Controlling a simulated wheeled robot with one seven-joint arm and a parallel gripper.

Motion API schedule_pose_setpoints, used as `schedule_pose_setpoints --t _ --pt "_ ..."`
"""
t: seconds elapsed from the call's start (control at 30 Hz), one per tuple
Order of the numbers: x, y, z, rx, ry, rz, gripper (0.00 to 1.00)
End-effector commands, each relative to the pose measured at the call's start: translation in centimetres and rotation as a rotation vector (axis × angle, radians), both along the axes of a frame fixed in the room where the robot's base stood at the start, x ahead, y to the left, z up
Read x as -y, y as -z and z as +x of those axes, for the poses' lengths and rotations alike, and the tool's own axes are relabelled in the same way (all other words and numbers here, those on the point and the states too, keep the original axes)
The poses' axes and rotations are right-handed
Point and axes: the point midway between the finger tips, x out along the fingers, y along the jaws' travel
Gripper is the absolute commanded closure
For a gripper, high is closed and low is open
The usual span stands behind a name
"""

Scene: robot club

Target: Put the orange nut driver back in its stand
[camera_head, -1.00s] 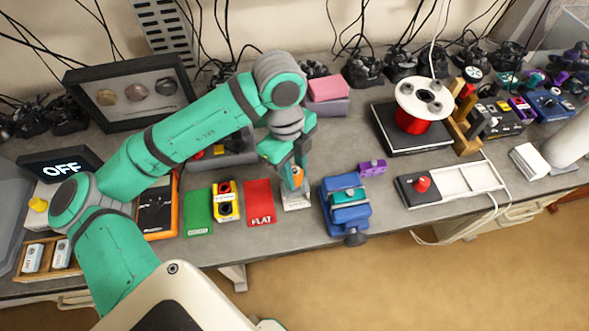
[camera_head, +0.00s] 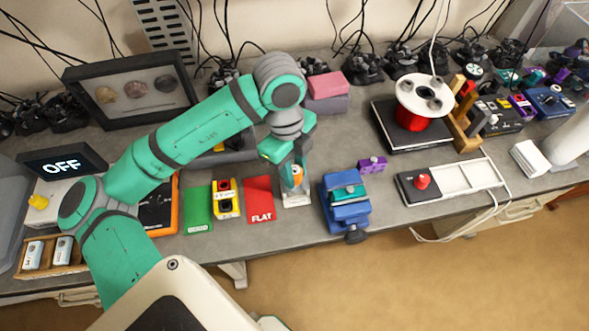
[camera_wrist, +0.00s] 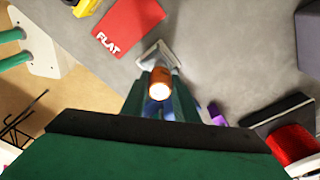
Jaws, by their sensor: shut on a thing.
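The orange nut driver (camera_wrist: 160,84) is between the fingers of my gripper (camera_wrist: 158,100), its round orange end facing the wrist camera. In the head view my gripper (camera_head: 293,180) points down over the bench, shut on the driver, of which a small orange part (camera_head: 296,174) shows. A small pale grey stand (camera_head: 296,201) is directly below the gripper on the bench. The stand also shows past the fingertips in the wrist view (camera_wrist: 150,58). The driver's lower end is hidden, so I cannot tell whether it is inside the stand or just above it.
A red FLAT card (camera_head: 260,199) lies left of the stand, with a yellow block (camera_head: 226,200) and a green card (camera_head: 198,211) beyond. A blue vise (camera_head: 345,203) stands close on the right, near a purple block (camera_head: 372,164). The bench's front edge is near.

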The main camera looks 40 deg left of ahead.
Motion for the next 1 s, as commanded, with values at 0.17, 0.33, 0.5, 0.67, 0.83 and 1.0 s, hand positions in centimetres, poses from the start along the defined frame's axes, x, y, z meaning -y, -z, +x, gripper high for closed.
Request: schedule_pose_setpoints --t 0.17,0.33,0.5,0.67,0.83,1.0 --pt "0.0 0.0 0.0 0.0 0.001 0.001 0.94" --pt "0.0 0.2 0.0 0.0 0.001 0.0 0.94" --pt "0.0 0.5 0.0 -0.001 0.001 0.0 0.94" --pt "0.0 0.7 0.0 -0.001 0.001 0.0 0.94" --pt "0.0 1.0 0.0 -0.001 0.002 0.0 0.94" --pt "0.0 1.1 0.0 -0.001 0.001 0.001 0.94"
